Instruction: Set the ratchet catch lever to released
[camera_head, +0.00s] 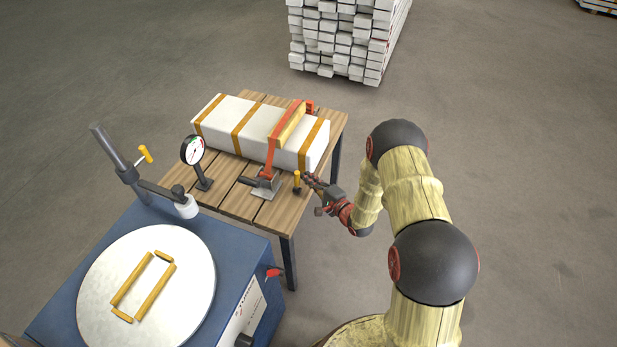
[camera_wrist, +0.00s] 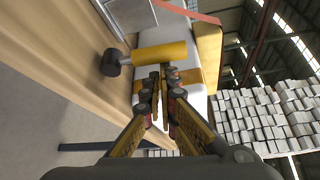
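A short upright lever with a yellow grip (camera_head: 296,179) and a dark foot stands at the table's right edge, beside the grey metal ratchet (camera_head: 264,184) with its black handle. In the wrist view the yellow grip (camera_wrist: 160,53) lies sideways just past my fingertips, with its dark round end (camera_wrist: 111,63) to the left. My gripper (camera_head: 307,178) is right of the lever, pointing at it. In the wrist view my gripper (camera_wrist: 161,77) has its fingertips drawn together with nothing seen between them. Contact with the grip cannot be told.
An orange strap (camera_head: 271,150) runs from the ratchet over a white wrapped package (camera_head: 250,118) on the wooden table (camera_head: 236,200). A dial gauge (camera_head: 193,151) stands to the left. A blue machine with a round white turntable (camera_head: 190,255) is in front. Floor right of the table is clear.

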